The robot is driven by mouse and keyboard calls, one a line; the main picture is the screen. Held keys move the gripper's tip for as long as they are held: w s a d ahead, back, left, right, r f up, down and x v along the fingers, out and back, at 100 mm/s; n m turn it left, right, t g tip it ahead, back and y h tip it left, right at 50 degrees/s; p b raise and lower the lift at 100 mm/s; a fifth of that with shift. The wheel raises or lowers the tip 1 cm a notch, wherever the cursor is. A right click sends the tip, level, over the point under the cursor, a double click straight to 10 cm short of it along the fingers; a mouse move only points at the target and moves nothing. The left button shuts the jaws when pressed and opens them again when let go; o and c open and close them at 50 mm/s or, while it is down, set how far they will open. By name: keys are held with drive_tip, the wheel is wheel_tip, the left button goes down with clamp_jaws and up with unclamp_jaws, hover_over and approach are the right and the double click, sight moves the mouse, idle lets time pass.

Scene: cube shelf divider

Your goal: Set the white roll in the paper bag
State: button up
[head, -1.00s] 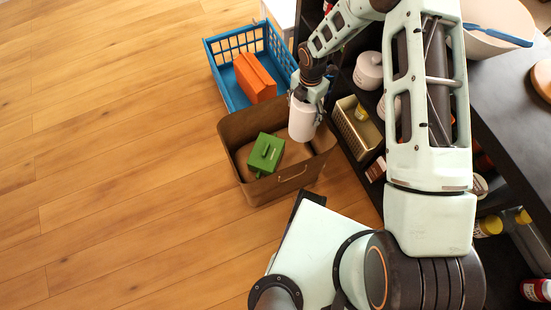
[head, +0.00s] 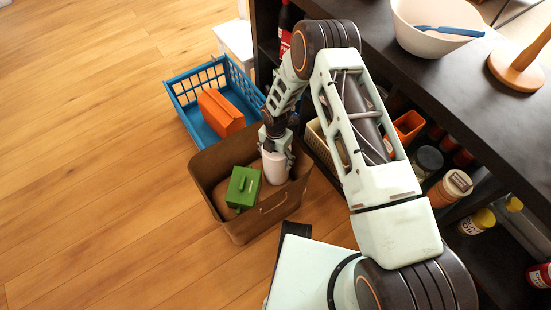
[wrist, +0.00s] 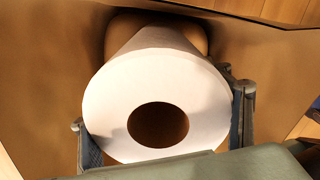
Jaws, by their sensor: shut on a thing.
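The white roll (head: 274,170) is upright between my gripper's fingers and partly down inside the brown paper bag (head: 250,226), near its right wall. In the wrist view the roll (wrist: 104,106) shows its round end and dark core hole, with a finger on each side. My gripper (head: 276,148) is shut on the roll from above. A brown rounded thing lies in the bag beyond the roll; whether the roll touches it or the bottom, I cannot tell.
A green block-like thing (head: 242,187) sits in the bag, left of the roll. A blue crate (head: 186,117) holding an orange thing (head: 220,112) stands behind the bag. The dark shelf (head: 455,95) with jars is at the right. Wood floor at left is clear.

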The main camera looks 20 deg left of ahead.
drive_tip(key=o, duration=1.7)
wheel_tip(320, 180, up, 12)
drive_tip(key=p, duration=0.3)
drive_tip(key=shift+r, duration=0.1)
